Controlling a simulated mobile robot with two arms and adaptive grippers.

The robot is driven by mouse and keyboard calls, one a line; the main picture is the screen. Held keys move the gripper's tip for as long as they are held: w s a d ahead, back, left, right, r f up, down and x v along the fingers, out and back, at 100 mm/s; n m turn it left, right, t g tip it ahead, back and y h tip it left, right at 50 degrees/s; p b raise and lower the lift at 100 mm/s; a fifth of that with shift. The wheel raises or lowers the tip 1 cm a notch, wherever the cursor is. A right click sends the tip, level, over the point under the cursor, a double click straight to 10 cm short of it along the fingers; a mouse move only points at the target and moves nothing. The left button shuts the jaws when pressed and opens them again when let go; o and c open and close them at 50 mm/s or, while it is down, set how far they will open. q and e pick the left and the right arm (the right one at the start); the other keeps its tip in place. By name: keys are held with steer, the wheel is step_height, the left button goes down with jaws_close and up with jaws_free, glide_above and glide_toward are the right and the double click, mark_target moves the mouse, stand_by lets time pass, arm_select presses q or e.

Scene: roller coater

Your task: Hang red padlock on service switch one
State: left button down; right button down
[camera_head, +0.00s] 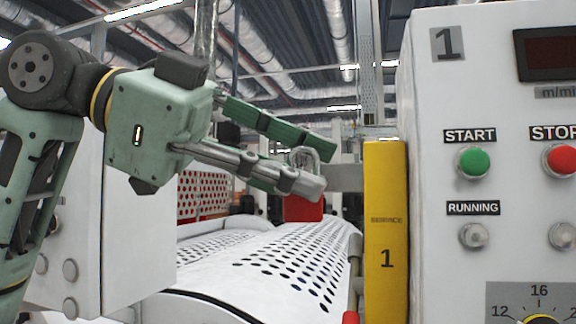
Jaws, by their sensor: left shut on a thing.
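My left gripper (318,168) comes in from the left, its two green-and-grey fingers pointing right. It is shut on the red padlock (304,209). The padlock's silver shackle (304,152) shows between the fingers, and its red body hangs below the lower finger, partly hidden by it. Service switch one is the yellow upright panel (386,235) marked "SERVICE 1", just right of the fingertips. A grey metal piece (346,178) sticks out left from the panel, close to the fingertips. I cannot tell whether the padlock touches it. My right gripper is not in view.
A white control cabinet (427,140) with START, STOP and RUNNING controls stands directly right of the yellow panel. A white perforated cover (265,262) lies below the gripper. A red-tipped part (350,317) shows at the bottom edge. The air above the gripper looks free.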

arm_select(q)
steer(key=shift+w+d, duration=0.2)
steer(key=shift+w, duration=1)
steer(key=w, duration=0.1)
steer(key=w+p, duration=0.1)
steer(key=w, duration=0.1)
steer(key=w+d, duration=0.1)
steer(key=shift+w+f+p, duration=0.25)
steer(key=shift+w+p, duration=0.1)
steer(key=shift+w, duration=0.05)
steer(key=shift+w+f, duration=0.1)
steer(key=shift+f, duration=0.05)
steer(key=shift+w+f, duration=0.1)
steer(key=shift+w, duration=0.15)
